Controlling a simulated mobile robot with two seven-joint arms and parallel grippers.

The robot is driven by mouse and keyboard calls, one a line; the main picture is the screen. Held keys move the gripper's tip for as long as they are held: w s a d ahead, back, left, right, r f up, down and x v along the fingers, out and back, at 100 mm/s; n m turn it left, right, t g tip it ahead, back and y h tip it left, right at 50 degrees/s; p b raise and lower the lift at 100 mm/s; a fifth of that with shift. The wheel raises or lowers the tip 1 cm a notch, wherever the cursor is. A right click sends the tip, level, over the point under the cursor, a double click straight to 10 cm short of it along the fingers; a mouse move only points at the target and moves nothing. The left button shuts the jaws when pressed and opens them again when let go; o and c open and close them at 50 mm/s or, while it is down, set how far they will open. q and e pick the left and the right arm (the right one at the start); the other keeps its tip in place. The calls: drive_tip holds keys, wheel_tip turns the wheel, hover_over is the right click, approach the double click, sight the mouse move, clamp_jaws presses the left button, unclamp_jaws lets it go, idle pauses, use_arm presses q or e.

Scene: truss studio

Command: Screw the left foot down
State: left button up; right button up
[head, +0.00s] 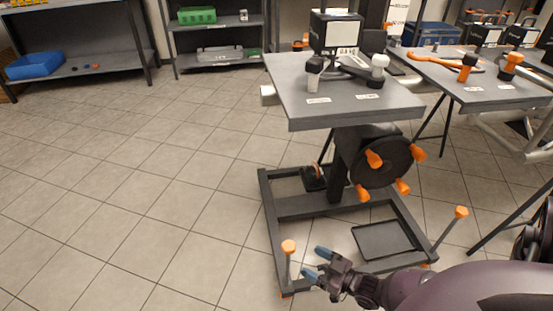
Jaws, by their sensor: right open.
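The left foot is a thin upright post with an orange knob (288,247) on top, at the front left corner of the dark wheeled-height frame (267,210). A like post with an orange knob (461,212) stands at the front right corner. My right gripper (316,264) comes in from the lower right. Its two blue fingertips are apart, with nothing between them. They point left toward the post, just right of it in the picture, and appear clear of it. My left gripper is out of view.
Above the frame is a grey tabletop (325,112) with tools on it. A dark handwheel (378,163) with orange handles juts out below. A flat tray (385,240) lies inside the frame. Another table (480,97) stands right. The tiled floor on the left is clear.

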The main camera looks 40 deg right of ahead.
drive_tip(key=b, duration=0.2)
approach(289, 245)
drive_tip(key=s+f, duration=0.1)
drive_tip(key=s, duration=0.1)
drive_tip(key=b+x, duration=0.2)
drive_tip(key=x, duration=0.8)
drive_tip(key=shift+w+d, duration=0.1)
drive_tip(key=shift+d, duration=0.05)
drive_tip(key=shift+w+a+t, duration=0.2)
drive_tip(key=shift+w+t, duration=0.1)
drive_tip(key=shift+w, duration=0.55)
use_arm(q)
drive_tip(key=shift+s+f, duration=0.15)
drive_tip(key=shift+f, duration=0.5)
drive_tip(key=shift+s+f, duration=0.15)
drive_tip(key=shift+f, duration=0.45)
use_arm(e)
drive_tip(key=shift+w, duration=0.1)
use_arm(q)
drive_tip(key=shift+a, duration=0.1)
use_arm(e)
drive_tip(key=shift+c, duration=0.4)
drive_tip(key=c, duration=0.8)
drive_tip(key=shift+r, duration=0.1)
